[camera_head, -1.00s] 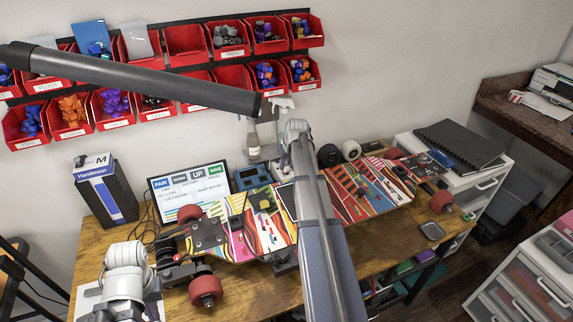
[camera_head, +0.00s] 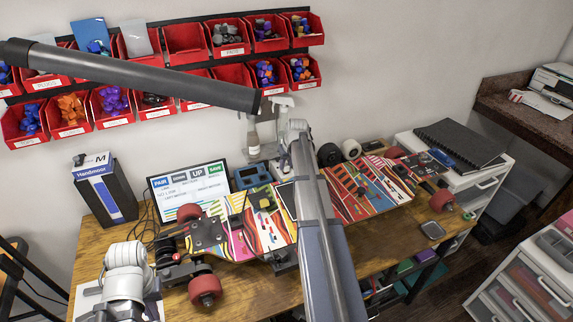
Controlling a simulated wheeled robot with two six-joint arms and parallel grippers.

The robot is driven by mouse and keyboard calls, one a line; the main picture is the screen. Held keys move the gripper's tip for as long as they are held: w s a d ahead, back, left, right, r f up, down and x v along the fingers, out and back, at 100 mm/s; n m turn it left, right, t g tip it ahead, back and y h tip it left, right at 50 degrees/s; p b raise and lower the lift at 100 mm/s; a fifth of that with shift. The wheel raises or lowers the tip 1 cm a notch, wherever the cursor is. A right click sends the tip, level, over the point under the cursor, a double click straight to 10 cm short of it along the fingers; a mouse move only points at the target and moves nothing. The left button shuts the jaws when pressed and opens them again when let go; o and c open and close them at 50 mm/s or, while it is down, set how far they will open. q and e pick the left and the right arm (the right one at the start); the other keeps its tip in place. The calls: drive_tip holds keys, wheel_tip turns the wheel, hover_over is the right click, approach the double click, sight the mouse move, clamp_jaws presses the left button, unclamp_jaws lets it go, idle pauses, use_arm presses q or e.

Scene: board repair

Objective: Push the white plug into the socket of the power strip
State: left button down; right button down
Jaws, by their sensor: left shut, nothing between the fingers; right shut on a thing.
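My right arm reaches up the middle of the head view to its white wrist, and my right gripper (camera_head: 293,130) is at its far end, above the back of the workbench. Its fingertips are hidden behind my own arm. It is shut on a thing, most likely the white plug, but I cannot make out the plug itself. I cannot pick out the power strip or its socket, so I cannot tell how they stand to the plug. My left gripper (camera_head: 124,292) is at the lower left, by the bench's front left corner. It is shut and empty, its fingertips hard to see.
A striped skateboard (camera_head: 345,195) lies across the wooden bench (camera_head: 255,299). Behind it stand a monitor (camera_head: 190,187), a blue meter (camera_head: 251,176) and spray bottles (camera_head: 254,140). A dark box (camera_head: 105,190) stands at the left. Red bins (camera_head: 182,45) line the wall.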

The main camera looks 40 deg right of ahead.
drive_tip(key=shift+f+b, duration=0.35)
drive_tip(key=shift+f, duration=0.05)
idle(0.4)
drive_tip(key=shift+c, duration=1.5)
unclamp_jaws()
drive_tip(key=shift+r+p, duration=0.35)
drive_tip(key=shift+p, duration=0.05)
drive_tip(key=shift+r+p, duration=1.05)
drive_tip(key=shift+r, duration=0.05)
drive_tip(key=shift+r, duration=0.25)
wheel_tip(320, 180, up, 6)
drive_tip(key=p, duration=0.6)
drive_tip(key=shift+f, duration=0.1)
